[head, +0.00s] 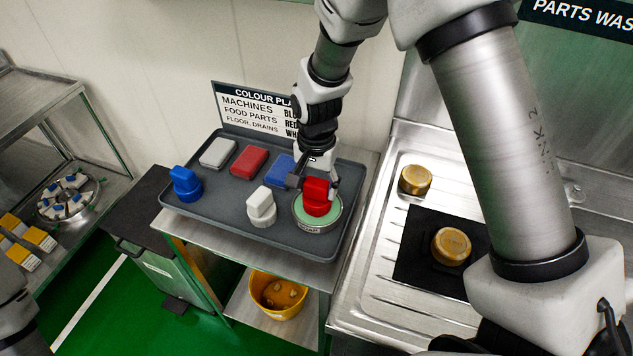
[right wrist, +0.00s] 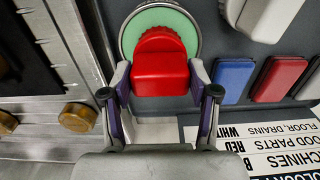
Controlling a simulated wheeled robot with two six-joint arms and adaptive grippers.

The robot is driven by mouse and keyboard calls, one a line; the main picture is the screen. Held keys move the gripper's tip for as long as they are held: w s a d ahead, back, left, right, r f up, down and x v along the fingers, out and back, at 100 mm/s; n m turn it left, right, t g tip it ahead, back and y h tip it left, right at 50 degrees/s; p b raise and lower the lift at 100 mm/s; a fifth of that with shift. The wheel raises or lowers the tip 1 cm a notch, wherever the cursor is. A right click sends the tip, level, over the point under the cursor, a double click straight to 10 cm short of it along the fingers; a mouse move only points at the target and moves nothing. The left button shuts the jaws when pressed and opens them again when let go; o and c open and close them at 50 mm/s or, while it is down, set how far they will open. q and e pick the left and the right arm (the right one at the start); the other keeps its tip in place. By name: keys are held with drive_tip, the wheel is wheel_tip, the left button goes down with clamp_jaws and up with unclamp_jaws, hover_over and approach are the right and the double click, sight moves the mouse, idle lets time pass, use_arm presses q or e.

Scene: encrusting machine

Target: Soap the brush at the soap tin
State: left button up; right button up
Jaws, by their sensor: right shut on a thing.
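My right gripper (head: 315,181) is shut on the red brush (head: 317,199), and its arm reaches down from the top of the head view. The brush is over the round soap tin (head: 302,222), within its rim, against the pale green soap. In the right wrist view the red brush (right wrist: 160,72) sits between the two fingers (right wrist: 160,88), with the green soap of the tin (right wrist: 135,26) behind it. The brush's underside is hidden, so I cannot tell how firmly it touches the soap. My left gripper is outside the head view.
A grey tray (head: 232,222) holds the tin, a blue brush (head: 185,185), a white brush (head: 261,206) and white, red and blue blocks. A colour sign (head: 250,105) stands behind. Right is a steel sink top (head: 375,290) with brass-coloured round parts; below is a yellow bucket (head: 278,300).

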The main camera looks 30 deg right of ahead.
drive_tip(key=shift+s+f, duration=0.1)
drive_tip(key=shift+f, duration=0.05)
idle(1.4)
drive_tip(key=shift+p, duration=0.3)
wheel_tip(320, 180, up, 7)
drive_tip(key=p, duration=0.7)
idle(0.4)
